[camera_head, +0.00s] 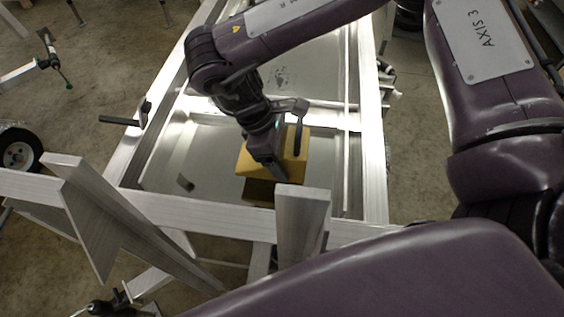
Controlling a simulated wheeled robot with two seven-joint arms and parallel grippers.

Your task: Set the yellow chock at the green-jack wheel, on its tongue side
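The yellow chock (244,160) lies in the middle of the picture, over the grey panel of the aluminium frame. My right gripper (277,172) is directly above it and overlaps it in the view. The gripper hides part of the chock, so I cannot tell whether its fingers are closed on it. A jack with a green-tipped handle (55,62) stands on a tongue at the upper left. A black-tyred wheel (20,152) shows at the left edge; its link to that jack is not clear. My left gripper is not in view.
The aluminium trailer frame (160,207) surrounds the chock, with upright plates (300,212) close in front. A slanted metal ramp piece (90,215) stands at the lower left. A black-handled fitting (125,120) sits on the left rail. Concrete floor (100,75) is open at the left.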

